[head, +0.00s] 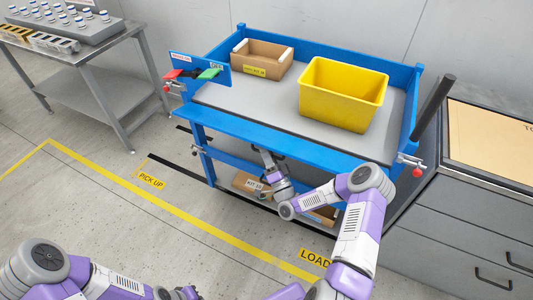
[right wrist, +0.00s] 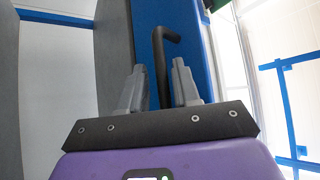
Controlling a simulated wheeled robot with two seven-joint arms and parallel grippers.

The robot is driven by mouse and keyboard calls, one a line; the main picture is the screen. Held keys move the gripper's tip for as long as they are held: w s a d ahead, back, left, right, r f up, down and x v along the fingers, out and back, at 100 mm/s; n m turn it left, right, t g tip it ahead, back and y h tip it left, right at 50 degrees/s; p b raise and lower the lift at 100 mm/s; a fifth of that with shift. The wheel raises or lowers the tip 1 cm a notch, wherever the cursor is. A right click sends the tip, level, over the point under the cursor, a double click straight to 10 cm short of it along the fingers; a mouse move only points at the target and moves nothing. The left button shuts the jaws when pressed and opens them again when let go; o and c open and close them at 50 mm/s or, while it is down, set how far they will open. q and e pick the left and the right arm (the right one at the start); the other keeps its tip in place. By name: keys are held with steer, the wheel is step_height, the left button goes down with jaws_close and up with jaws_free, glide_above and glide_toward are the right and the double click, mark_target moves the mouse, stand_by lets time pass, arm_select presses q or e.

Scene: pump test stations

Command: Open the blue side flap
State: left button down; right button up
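A blue cart has a long blue flap (head: 275,133) along its near side; in the right wrist view a blue panel (right wrist: 185,30) fills the middle. A black bent handle (right wrist: 163,60) stands on that panel. My right gripper (head: 264,156) is just below the flap at the cart's near side. In the right wrist view its two grey fingers (right wrist: 158,85) are apart, with the handle showing between them; I cannot tell whether they touch it. My left gripper (head: 177,293) is at the bottom edge, mostly cut off, away from the cart.
A yellow bin (head: 342,95) and a cardboard box (head: 262,58) stand on the cart's grey top. Red latches (head: 417,171) sit at its near corners. A lower shelf holds a box marked as a kit (head: 247,184). A grey cabinet (head: 470,220) is close on the right.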

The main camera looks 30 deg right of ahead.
steer(key=shift+a+r, duration=0.1)
steer(key=shift+a, duration=0.15)
stand_by(0.3)
steer(key=shift+s, duration=0.15)
steer(key=p+v, duration=0.1)
steer(key=v, duration=0.6)
steer(key=shift+s+d+f, duration=0.15)
steer(key=shift+s+f, duration=0.05)
steer(key=shift+f, duration=0.05)
steer(key=shift+c, duration=0.3)
